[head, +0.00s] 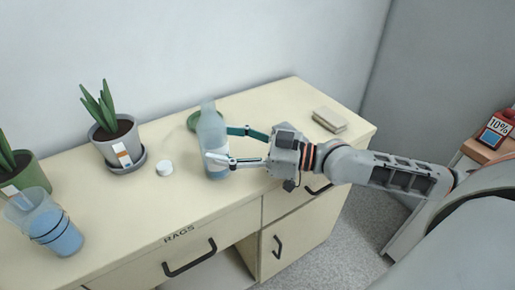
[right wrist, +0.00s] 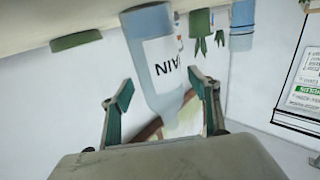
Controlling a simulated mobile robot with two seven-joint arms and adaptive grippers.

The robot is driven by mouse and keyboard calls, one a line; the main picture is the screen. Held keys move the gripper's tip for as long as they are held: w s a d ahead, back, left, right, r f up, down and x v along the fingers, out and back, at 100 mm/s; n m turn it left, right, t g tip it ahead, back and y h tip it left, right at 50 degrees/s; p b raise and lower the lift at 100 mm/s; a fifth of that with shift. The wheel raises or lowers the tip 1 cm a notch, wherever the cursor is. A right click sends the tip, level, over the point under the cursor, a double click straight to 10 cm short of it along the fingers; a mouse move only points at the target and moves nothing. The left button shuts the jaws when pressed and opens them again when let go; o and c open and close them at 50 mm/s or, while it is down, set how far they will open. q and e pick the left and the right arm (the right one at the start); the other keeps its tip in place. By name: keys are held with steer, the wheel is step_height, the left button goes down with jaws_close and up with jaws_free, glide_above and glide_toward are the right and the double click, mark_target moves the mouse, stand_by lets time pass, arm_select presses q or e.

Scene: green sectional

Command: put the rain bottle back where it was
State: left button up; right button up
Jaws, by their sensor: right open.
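The rain bottle (head: 211,132) is a translucent blue bottle with a white label, standing upright on the cream cabinet top. In the right wrist view the bottle (right wrist: 150,30) appears upside down, with part of the word RAIN readable on its label. My right gripper (head: 231,146) reaches in from the right with its fingers apart, one toward the far side of the bottle and one toward the near side. In the right wrist view the open fingers (right wrist: 160,88) show on either side of the bottle; contact cannot be told. My left gripper is out of view.
A green round dish (head: 193,121) lies just behind the bottle. A white cap (head: 164,168), a grey potted plant (head: 114,140), a green pot (head: 27,176) and blue cups (head: 52,232) stand to the left. A beige block (head: 329,120) lies at the right. The front-middle top is clear.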

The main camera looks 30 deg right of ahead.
mark_target(227, 145)
steer(key=b+v, duration=0.1)
steer(key=v, duration=0.5)
steer(key=shift+f, duration=0.15)
steer(key=shift+s+d, duration=0.15)
steer(key=shift+s, duration=0.1)
steer(key=shift+p+v, duration=0.35)
steer(key=shift+v, duration=0.55)
steer(key=shift+s+d, duration=0.15)
steer(key=shift+d, duration=0.05)
steer(key=shift+s+d, duration=0.2)
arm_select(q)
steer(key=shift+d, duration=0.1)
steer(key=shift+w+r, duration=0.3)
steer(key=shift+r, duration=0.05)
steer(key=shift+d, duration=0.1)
arm_select(e)
steer(key=shift+d, duration=0.1)
